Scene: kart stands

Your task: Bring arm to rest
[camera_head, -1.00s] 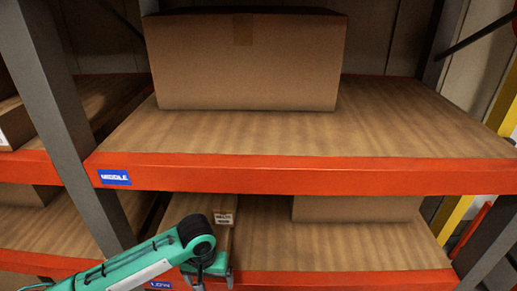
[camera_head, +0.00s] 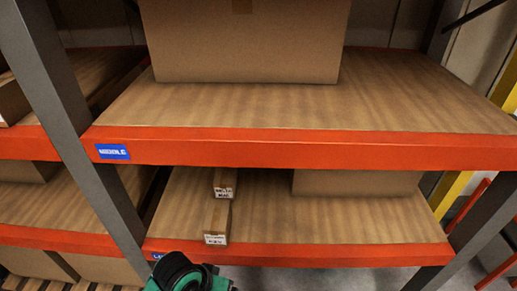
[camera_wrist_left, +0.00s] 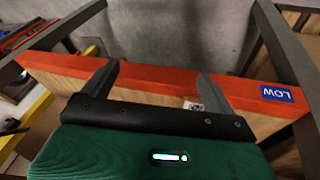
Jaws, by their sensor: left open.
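My left arm (camera_head: 185,277) shows only as a dark and green piece at the bottom of the head view, in front of the low shelf. Its fingers are out of that view. In the left wrist view my left gripper (camera_wrist_left: 158,84) has its two fingers wide apart, with nothing between them. Beyond them is the orange edge of the low shelf (camera_wrist_left: 150,80), with a blue "LOW" label. My right gripper is not in view.
Two narrow boxes (camera_head: 216,222) (camera_head: 224,182) lie in line on the low shelf (camera_head: 330,255). A larger box (camera_head: 355,183) sits right of them. A big box (camera_head: 245,45) stands on the middle shelf (camera_head: 300,148). A grey upright (camera_head: 60,100) stands at left.

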